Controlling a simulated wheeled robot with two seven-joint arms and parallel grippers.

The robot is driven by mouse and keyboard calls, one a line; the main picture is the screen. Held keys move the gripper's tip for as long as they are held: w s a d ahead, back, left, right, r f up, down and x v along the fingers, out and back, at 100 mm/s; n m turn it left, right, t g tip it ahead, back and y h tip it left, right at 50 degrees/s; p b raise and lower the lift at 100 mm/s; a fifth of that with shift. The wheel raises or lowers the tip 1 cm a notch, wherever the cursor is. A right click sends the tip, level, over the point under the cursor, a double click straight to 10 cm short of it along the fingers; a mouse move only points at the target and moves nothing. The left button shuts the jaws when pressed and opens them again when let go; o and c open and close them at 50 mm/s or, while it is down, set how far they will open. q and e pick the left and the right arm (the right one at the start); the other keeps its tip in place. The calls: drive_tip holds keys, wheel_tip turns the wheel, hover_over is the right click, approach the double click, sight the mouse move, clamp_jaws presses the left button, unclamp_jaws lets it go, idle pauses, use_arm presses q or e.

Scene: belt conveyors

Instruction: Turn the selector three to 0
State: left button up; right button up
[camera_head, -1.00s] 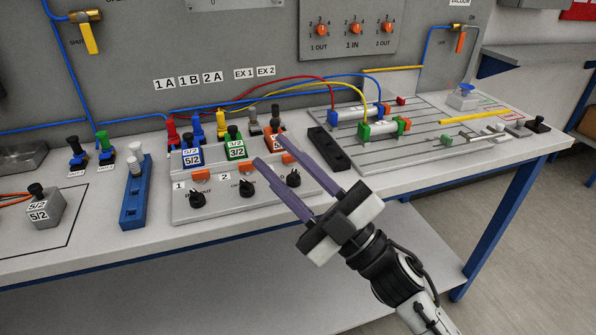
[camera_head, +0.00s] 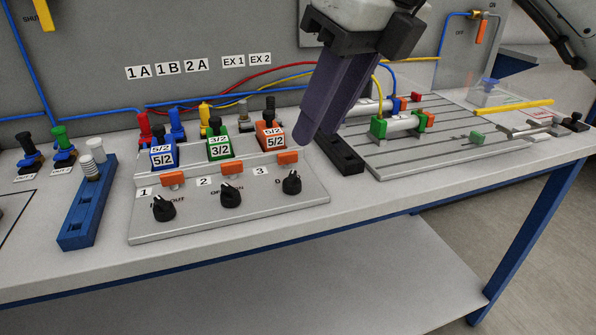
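Selector three (camera_head: 292,183) is a black knob at the right end of the light grey panel (camera_head: 230,218), beside the label 3 and below an orange block. Its pointer ridge looks roughly upright; its exact setting is too small to read. My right gripper (camera_head: 315,136) hangs at the top centre, purple fingers pointing down, above and slightly right of the knob in the picture, apart from it. The fingers overlap in this view, so their gap cannot be judged. Nothing shows held. My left gripper is out of view.
Selectors one (camera_head: 164,208) and two (camera_head: 230,194) sit left on the same panel. Blue, green and orange valve blocks stand behind it. A black slotted block (camera_head: 340,152) lies right of the panel, near the fingers. A blue rack (camera_head: 88,205) stands left. The bench front is clear.

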sight(295, 177)
drive_tip(key=b+x, duration=0.1)
drive_tip(key=x, duration=0.7)
drive_tip(key=shift+w+f+b, duration=0.15)
drive_tip(key=shift+f+b, duration=0.15)
drive_tip(key=shift+f, duration=0.1)
drive_tip(key=shift+w+a+f, duration=0.15)
drive_tip(key=shift+w+f, duration=0.05)
drive_tip(key=shift+f, duration=0.3)
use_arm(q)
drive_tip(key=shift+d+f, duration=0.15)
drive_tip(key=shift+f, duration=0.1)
use_arm(e)
clamp_jaws()
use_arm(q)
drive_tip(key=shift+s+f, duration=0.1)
